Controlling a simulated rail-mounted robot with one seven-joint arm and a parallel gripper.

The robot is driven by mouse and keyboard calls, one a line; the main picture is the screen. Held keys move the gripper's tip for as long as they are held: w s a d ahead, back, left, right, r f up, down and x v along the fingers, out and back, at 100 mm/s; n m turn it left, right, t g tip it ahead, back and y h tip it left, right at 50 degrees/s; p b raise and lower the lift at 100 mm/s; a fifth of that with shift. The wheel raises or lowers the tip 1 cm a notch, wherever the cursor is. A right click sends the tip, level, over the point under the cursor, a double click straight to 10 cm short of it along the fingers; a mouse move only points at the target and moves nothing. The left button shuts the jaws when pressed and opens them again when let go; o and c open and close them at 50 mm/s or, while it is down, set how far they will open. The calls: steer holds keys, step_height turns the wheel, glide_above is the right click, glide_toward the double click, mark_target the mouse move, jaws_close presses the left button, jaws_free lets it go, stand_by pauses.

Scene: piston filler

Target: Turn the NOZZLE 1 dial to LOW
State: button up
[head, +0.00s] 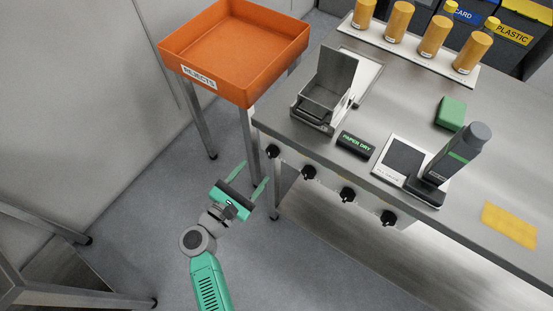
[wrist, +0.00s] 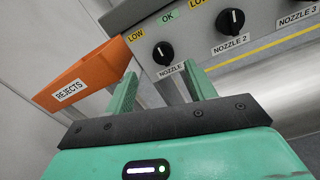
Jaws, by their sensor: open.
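The NOZZLE 1 dial (wrist: 163,53) is a round black knob on the grey front panel, at upper middle in the wrist view. A yellow LOW mark (wrist: 136,35) is at its upper left and a green OK mark (wrist: 167,16) above it. Its pale pointer mark is small, and I cannot tell its exact setting. In the head view it is the leftmost knob (head: 273,151) under the counter edge. My green gripper (head: 254,174) is open and empty, in front of the panel and apart from the dial. The dial appears between and beyond its fingertips (wrist: 160,74) in the wrist view.
The NOZZLE 2 dial (wrist: 229,21) and further knobs (head: 347,194) sit to the right along the panel. An orange REJECTS bin (head: 245,85) stands on legs left of the counter (head: 300,145). Open floor (head: 165,185) surrounds my arm.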

mark_target(271, 154)
steer(key=x, duration=0.2)
steer(key=b+x, duration=0.1)
steer(key=x, duration=0.1)
steer(key=f+b+x, duration=0.1)
steer(key=x, duration=0.1)
steer(key=shift+w+d, duration=0.15)
steer(key=shift+d, duration=0.15)
steer(key=shift+w+d+r, duration=0.1)
steer(key=shift+w+d, duration=0.2)
steer(key=shift+w, duration=0.1)
steer(key=c, duration=1)
steer(key=shift+o, duration=0.2)
